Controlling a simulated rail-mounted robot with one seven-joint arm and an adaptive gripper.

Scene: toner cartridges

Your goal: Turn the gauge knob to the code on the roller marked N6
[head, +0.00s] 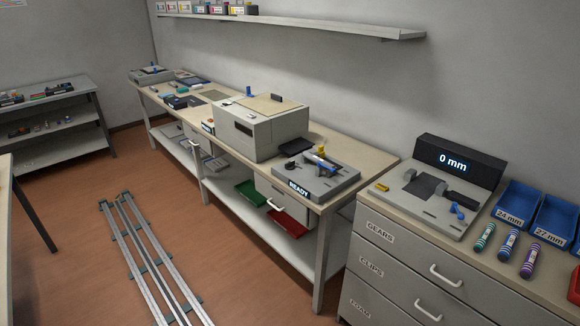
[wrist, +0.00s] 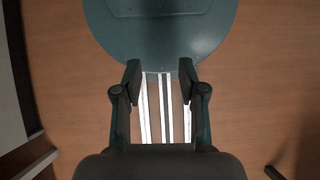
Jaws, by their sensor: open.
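A grey gauge-like device (head: 428,197) with a dark display reading "0 mm" (head: 453,162) stands on the drawer cabinet at the right. A small blue knob-like part (head: 457,211) is at its front right. Three striped rollers lie in front of the blue bins: teal (head: 484,237), blue (head: 508,244) and purple (head: 531,260). No N6 mark is legible on them. My gripper (wrist: 160,70) shows in the wrist view, open and empty, pointing down over my round teal base and the floor. It is away from the gauge and rollers, and is not visible in the head view.
Blue bins marked 24 mm (head: 512,205) and 27 mm (head: 550,225) stand at the right. A bench (head: 393,164) holds a printer-like box (head: 258,130) and a grey "READY" fixture (head: 318,178). Floor rails (head: 140,255) run alongside, with open floor around them.

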